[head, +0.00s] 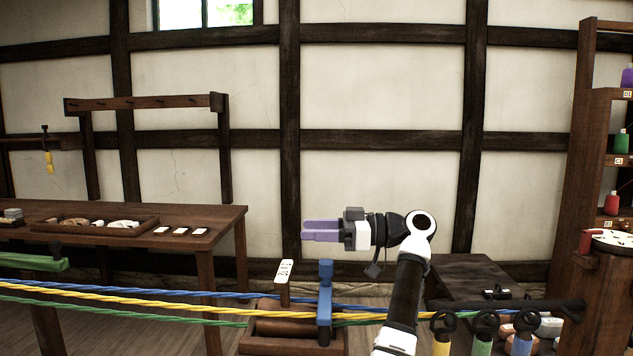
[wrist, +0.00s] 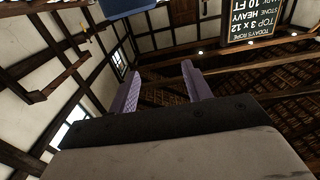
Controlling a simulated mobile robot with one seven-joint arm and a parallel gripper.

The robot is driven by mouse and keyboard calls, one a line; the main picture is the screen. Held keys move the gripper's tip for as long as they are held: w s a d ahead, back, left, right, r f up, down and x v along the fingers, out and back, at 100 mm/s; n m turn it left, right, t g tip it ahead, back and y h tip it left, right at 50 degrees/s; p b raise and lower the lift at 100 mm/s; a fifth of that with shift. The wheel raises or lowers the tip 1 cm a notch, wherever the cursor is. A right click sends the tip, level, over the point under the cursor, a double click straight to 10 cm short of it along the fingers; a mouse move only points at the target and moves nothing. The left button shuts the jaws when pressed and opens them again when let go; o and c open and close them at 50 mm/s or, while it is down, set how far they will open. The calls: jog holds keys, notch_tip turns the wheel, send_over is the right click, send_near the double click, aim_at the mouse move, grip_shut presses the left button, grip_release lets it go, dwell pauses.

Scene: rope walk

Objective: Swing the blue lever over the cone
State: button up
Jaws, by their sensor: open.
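The blue lever (head: 325,290) stands upright at the wooden block (head: 290,325) in the lower middle of the head view. Blue, yellow and green ropes run past it from left to right. A wooden block with grooves, probably the cone, sits on the floor-side frame just left of the lever; its full shape is partly hidden by the ropes. My gripper (head: 318,230), with purple fingers, is above the lever, pointing left, apart from it and empty. In the wrist view the two purple fingers (wrist: 163,88) are spread open with nothing between them.
A small white sign (head: 284,269) stands on a post left of the lever. Several colored weights hang from hooks at lower right, near a dark bench (head: 470,275). A wooden table (head: 130,225) with trays stands at left. A hanging board (wrist: 257,20) shows in the wrist view.

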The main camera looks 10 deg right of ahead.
notch_tip(320, 180, up, 12)
jog(key=p, duration=0.1)
jog(key=shift+f, duration=0.1)
dwell(0.4)
